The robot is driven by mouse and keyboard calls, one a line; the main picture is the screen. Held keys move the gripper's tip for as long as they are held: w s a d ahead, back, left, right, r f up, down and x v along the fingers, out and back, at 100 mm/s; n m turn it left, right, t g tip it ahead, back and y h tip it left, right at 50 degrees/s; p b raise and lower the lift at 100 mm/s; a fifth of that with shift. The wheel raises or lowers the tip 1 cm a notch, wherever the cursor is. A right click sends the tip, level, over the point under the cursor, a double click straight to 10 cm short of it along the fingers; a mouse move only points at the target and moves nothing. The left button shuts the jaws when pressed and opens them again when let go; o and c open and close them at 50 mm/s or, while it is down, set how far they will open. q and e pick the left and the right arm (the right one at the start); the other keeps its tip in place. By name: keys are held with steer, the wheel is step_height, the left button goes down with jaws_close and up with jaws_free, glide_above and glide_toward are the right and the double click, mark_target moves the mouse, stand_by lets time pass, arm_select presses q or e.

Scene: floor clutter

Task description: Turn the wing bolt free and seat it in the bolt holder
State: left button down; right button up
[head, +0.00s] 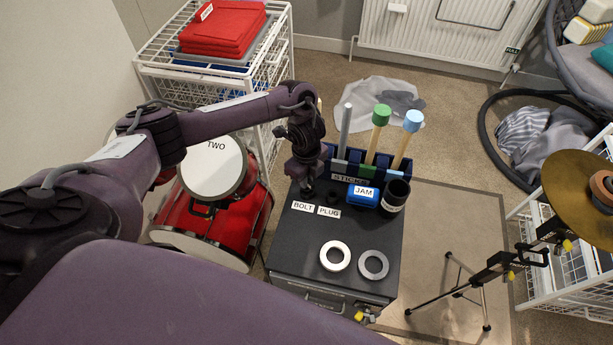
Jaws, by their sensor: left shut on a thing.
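My left gripper (308,187) points down at the left side of the dark cabinet top, just behind the "BOLT" label (303,206). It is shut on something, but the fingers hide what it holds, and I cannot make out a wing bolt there. The bolt holder is not clearly visible; the spot behind its label is largely covered by the gripper. Yellow-ended fittings show on the cymbal stand (492,273) at the right; I cannot tell whether one is a wing bolt. My right gripper is not in view.
The cabinet top (300,250) also bears a "PLUG" label (329,212), a blue "JAM" box (362,195), a black cup (395,196), two rings (335,256) and a stick rack (348,178). Red drums (213,215) stand left. A cymbal (580,195) overhangs the right.

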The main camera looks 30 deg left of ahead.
arm_select(q)
steer(key=shift+f+b, duration=0.45)
steer(key=shift+f, duration=0.4)
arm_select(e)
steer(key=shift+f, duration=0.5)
arm_select(q)
steer(key=c, duration=1.4)
jaws_free()
steer(key=shift+c, duration=0.2)
